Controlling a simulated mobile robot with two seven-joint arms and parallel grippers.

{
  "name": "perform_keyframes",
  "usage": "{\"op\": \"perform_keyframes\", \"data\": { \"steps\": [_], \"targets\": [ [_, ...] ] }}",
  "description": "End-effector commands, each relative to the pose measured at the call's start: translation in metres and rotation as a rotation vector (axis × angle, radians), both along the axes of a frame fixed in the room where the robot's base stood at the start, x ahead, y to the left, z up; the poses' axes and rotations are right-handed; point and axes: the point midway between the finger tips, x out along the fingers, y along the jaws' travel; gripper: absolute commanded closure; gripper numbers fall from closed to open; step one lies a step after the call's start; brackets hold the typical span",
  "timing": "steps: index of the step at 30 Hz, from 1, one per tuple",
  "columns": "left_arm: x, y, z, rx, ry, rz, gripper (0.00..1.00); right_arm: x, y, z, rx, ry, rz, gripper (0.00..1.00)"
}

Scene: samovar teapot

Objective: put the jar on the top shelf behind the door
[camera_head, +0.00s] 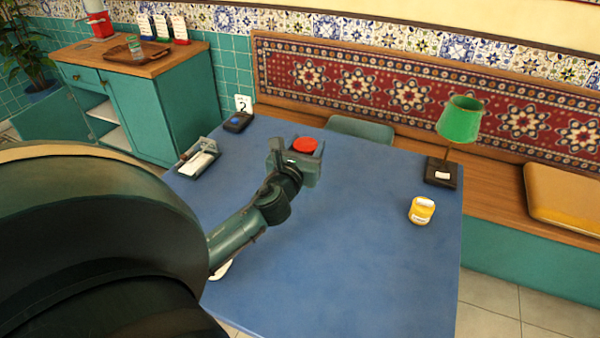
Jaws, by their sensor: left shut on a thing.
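My left gripper (301,152) is shut on a red-topped thing (305,145) that looks like a jar seen from above. It is over the far part of the blue table; its body is mostly hidden by the jaws, and I cannot tell whether it touches the table. The teal cabinet (165,105) stands at the far left, with pale shelves (103,111) showing in its open front. A teal panel (48,118) left of the opening looks like its door, swung open. My right gripper is out of view.
On the blue table (350,260) stand a yellow jar-like container (421,210), a green lamp (460,120), a tray with white paper (198,162), and a dark device (237,122). A chair (361,131) and bench (490,170) are behind. The table's middle is clear.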

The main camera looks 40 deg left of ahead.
Motion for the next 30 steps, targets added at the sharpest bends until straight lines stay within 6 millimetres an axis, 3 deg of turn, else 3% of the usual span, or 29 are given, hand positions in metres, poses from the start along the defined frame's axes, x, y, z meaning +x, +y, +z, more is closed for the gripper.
{"op": "perform_keyframes", "data": {
  "steps": [6, 13, 19, 30],
  "targets": [
    [0.0, 0.001, -0.045, -0.005, 0.0, 0.005, 1.0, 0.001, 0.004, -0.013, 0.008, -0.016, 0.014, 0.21],
    [0.0, 0.001, -0.063, -0.001, -0.001, 0.003, 1.0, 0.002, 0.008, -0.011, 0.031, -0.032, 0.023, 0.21],
    [0.0, 0.0, -0.093, -0.004, -0.001, 0.003, 1.0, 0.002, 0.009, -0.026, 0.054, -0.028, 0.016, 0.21],
    [0.0, 0.0, -0.098, 0.001, -0.002, 0.001, 1.0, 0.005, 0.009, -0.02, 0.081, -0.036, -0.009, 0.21]
  ]
}}
